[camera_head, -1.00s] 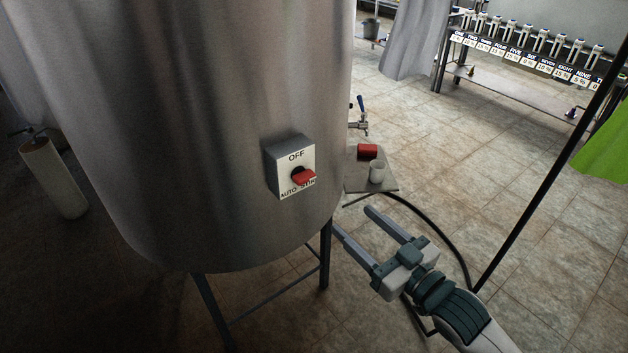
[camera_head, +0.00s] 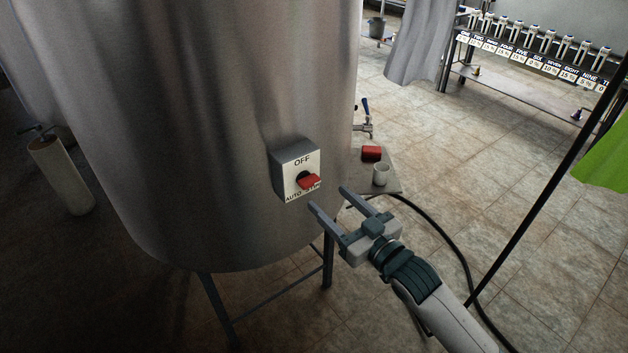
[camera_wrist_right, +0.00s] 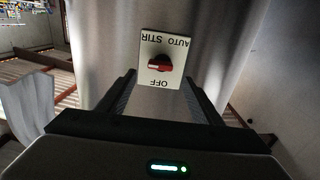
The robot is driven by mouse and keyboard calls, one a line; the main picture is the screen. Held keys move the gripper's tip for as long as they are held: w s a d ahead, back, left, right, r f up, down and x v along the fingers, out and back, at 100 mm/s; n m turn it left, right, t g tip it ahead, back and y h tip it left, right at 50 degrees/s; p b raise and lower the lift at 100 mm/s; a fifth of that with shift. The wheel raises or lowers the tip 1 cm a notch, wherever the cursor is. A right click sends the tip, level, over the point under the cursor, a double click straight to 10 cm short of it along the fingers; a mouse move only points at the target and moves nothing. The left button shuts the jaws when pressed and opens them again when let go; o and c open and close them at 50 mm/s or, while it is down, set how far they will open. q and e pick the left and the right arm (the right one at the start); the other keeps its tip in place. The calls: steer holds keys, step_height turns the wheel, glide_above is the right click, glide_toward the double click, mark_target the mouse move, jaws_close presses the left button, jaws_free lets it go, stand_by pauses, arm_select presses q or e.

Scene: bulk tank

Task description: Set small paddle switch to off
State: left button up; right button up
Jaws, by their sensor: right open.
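The small paddle switch is a red paddle (camera_head: 309,181) on a pale plate marked OFF at the top and AUTO STIR at the bottom. Its grey box is fixed to the side of the big steel tank (camera_head: 200,120). In the head view the paddle points right and slightly down, toward the STIR end. The right wrist view shows the plate upside down, with the red paddle (camera_wrist_right: 160,64) ahead between the fingers. My right gripper (camera_head: 328,198) is open and empty, just below and right of the switch box, apart from it. My left gripper is not in view.
A dark hose and a thin black pole cross the right side. Tank legs stand below.

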mark_target(313, 184)
steer(key=p+x, duration=0.1)
steer(key=x, duration=0.6)
steer(key=shift+w+a+p, duration=0.2)
steer(key=shift+w+p, duration=0.1)
steer(key=c, duration=1.1)
